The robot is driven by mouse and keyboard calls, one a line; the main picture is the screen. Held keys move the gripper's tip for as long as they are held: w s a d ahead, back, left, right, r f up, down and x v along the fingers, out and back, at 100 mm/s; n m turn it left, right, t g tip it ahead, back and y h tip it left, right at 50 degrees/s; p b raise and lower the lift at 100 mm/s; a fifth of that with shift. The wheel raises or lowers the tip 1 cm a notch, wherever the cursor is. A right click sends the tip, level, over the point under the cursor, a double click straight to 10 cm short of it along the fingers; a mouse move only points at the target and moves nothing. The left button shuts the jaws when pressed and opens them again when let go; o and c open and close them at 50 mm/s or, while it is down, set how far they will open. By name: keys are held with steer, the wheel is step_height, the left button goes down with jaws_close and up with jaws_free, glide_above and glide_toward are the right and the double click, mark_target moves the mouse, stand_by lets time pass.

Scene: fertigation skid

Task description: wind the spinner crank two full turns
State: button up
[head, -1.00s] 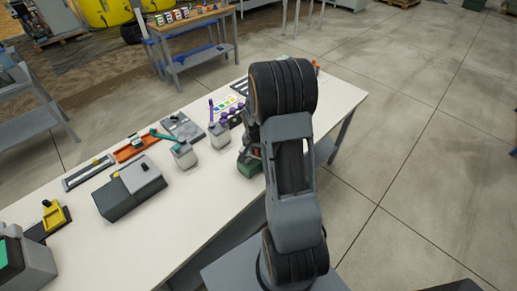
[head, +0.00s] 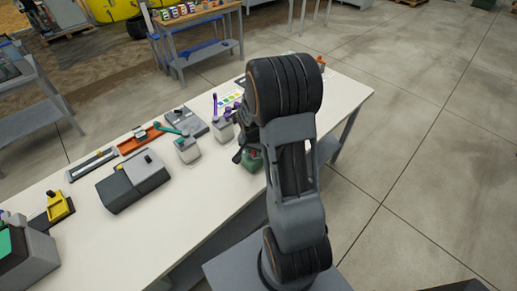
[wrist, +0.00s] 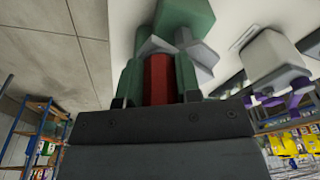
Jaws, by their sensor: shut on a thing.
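The spinner is a dark green housing (head: 251,161) near the table's right edge, partly hidden by my arm in the head view. In the wrist view the green housing (wrist: 184,14) is at the top, with a pale grey crank arm (wrist: 203,60) below it. My gripper (wrist: 158,74) is shut on the red crank handle (wrist: 158,84), one finger on each side. In the head view my gripper is mostly hidden behind my arm. The crank's exact angle is hard to tell.
A grey box with a purple handle (head: 222,132) stands just left of the spinner. A box with a teal lever (head: 187,150), an orange tray (head: 140,139) and a dark grey block (head: 133,184) are farther left. The white table (head: 187,223) is clear along its front.

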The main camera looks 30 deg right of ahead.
steer(key=shift+w+a+r, duration=0.15)
steer(key=shift+w, duration=0.25)
steer(key=shift+o, duration=0.2)
steer(key=shift+w+a, duration=0.45)
steer(key=shift+a, duration=0.05)
steer(key=shift+w+a+b, duration=0.2)
steer(key=shift+a+b, duration=0.2)
steer(key=shift+c, duration=0.2)
steer(key=shift+a+f, duration=0.1)
steer(key=shift+f, duration=0.1)
steer(key=shift+o, duration=0.2)
steer(key=shift+w+a+b, duration=0.3)
steer(key=shift+w+a, duration=0.1)
steer(key=shift+w, duration=0.2)
steer(key=shift+w+a, duration=0.1)
steer(key=shift+w, duration=0.1)
